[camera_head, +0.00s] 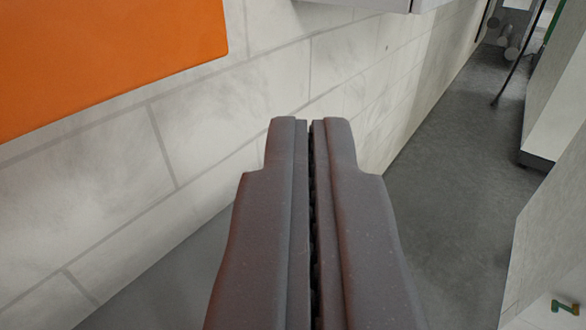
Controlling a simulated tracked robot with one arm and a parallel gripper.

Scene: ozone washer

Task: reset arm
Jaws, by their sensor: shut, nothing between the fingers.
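My gripper (311,122) fills the lower middle of the head camera view. Its two dark fingers lie side by side with only a thin dark line between them. It is shut and holds nothing. The fingertips point away from the camera, along the tiled wall. No object touches the gripper in this view. The rest of my arm is out of view.
A white tiled wall (210,140) runs along the left, with an orange panel (110,55) at upper left. Grey floor (440,170) stretches away to the right of the gripper. White cabinets (555,240) stand along the right edge.

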